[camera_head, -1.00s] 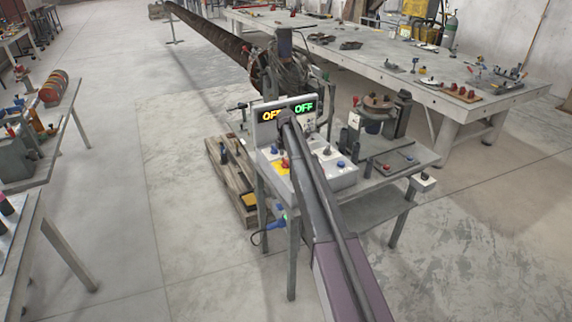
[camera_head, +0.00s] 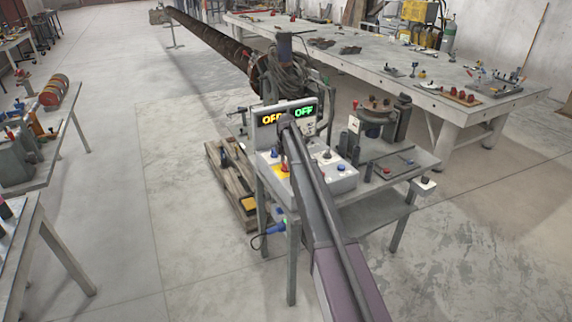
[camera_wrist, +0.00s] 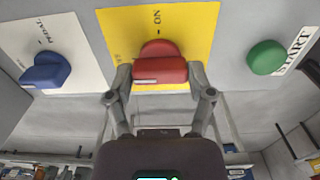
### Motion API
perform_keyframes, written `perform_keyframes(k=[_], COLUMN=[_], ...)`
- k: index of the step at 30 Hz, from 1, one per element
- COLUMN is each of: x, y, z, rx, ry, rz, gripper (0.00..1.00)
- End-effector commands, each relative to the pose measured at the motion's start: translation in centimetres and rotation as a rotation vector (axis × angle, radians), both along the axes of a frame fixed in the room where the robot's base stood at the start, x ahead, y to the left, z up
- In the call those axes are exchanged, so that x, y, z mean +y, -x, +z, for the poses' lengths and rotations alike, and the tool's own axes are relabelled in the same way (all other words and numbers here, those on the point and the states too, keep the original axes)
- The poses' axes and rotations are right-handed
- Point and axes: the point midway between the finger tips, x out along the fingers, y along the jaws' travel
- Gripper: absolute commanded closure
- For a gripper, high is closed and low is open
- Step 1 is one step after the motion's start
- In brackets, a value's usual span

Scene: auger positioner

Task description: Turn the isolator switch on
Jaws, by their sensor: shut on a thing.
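The isolator switch is a red rotary knob (camera_wrist: 160,50) on a yellow plate (camera_wrist: 188,28) marked ON at the top, with partly hidden lettering at its left. My gripper (camera_wrist: 160,73) has a finger on each side of the knob's handle and is shut on it. The handle lies crosswise in the wrist view, with a pale mark on its face. In the head view, red and yellow of the switch (camera_head: 283,169) show beside my arm on the control box; the gripper itself is hard to make out there. The display panel (camera_head: 284,113) above reads OFF in yellow and in green.
A blue knob (camera_wrist: 45,70) marked PEDAL sits left of the switch. A green START button (camera_wrist: 266,57) sits to its right. The control box (camera_head: 340,181) stands on a small metal bench (camera_head: 425,158). A long workbench (camera_head: 450,104) stands behind.

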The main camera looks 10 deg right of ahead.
Motion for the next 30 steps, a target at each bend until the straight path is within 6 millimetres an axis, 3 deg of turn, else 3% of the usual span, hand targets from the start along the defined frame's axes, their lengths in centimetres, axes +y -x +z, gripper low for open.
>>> perform_keyframes(k=[14, 30], x=[0.04, 0.07], y=[0.08, 0.13], z=[-0.03, -0.04], rx=[0.002, 0.003], ry=[0.000, 0.000], rz=[-0.147, -0.620], gripper=[0.79, 0.79])
